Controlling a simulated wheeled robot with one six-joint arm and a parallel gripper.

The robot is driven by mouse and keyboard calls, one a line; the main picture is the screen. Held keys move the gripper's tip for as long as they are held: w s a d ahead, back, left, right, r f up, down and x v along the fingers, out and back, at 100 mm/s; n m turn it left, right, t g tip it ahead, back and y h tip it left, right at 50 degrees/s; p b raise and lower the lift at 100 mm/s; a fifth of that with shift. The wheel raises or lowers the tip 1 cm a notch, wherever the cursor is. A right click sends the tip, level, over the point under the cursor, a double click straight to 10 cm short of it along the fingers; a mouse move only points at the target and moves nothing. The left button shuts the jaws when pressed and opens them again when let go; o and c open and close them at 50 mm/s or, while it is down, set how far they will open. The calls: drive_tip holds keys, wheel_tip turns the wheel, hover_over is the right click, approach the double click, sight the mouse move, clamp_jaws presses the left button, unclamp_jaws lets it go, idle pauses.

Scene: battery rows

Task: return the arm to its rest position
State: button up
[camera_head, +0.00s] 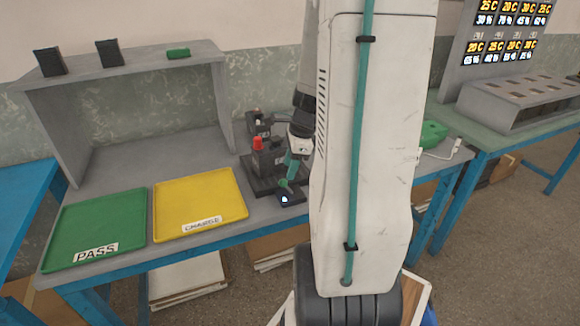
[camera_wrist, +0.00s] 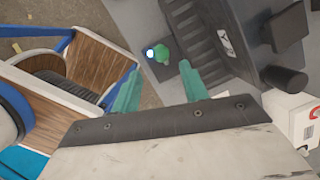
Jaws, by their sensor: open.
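My gripper (camera_head: 290,175) has teal fingers and hangs over the bench, close to a dark device with a red knob (camera_head: 258,144). In the wrist view my gripper (camera_wrist: 158,84) has its two teal fingers spread apart with nothing between them. A green button (camera_wrist: 161,52) and a small lit lamp (camera_wrist: 150,54) sit just beyond the fingertips, on a dark base. The lamp also glows in the head view (camera_head: 285,199). Whether a finger touches the button cannot be told. My large white arm link covers the middle of the head view and hides part of the bench.
A green PASS tray (camera_head: 70,228) and a yellow CHARGE tray (camera_head: 200,200) lie empty on the bench. A grey slotted rack (camera_head: 520,98) stands on the right bench.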

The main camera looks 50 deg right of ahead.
idle(0.4)
drive_tip(key=s+a+r+n, duration=0.3)
drive_tip(key=a+r+n, duration=0.2)
drive_tip(key=a+n, duration=0.4)
drive_tip(key=s+a+r+n, duration=0.4)
drive_tip(key=a+r+n, duration=0.1)
drive_tip(key=a+n, duration=0.4)
drive_tip(key=s+a+r+n+g+h, duration=0.1)
drive_tip(key=s+a+r+n, duration=0.2)
drive_tip(key=a+n, duration=0.6)
drive_tip(key=shift+s+a+r, duration=0.4)
drive_tip(key=shift+a+r, duration=0.4)
drive_tip(key=shift+r, duration=0.6)
